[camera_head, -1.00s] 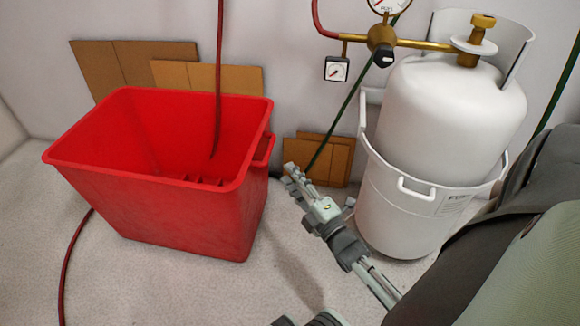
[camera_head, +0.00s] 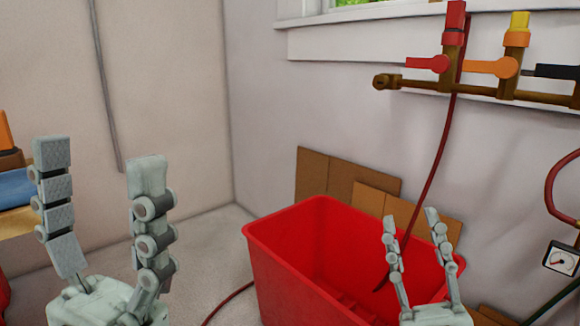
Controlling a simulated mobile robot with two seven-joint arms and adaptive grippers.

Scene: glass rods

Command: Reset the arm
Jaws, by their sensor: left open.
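My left gripper (camera_head: 108,205) is at the lower left of the head view. Its two fingers point up and stand well apart, with nothing between them. My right gripper (camera_head: 411,238) is at the lower right, in front of the red bin. Its two fingers also point up with a clear gap and nothing held between them. The rest of both arms lies below the picture's edge.
A red bin (camera_head: 270,262) stands open on the floor near the wall, with cardboard sheets (camera_head: 312,178) behind it. A brass manifold (camera_head: 452,87) with coloured valves is on the wall. A dark red hose (camera_head: 437,150) hangs into the bin. A gauge (camera_head: 560,258) is at right.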

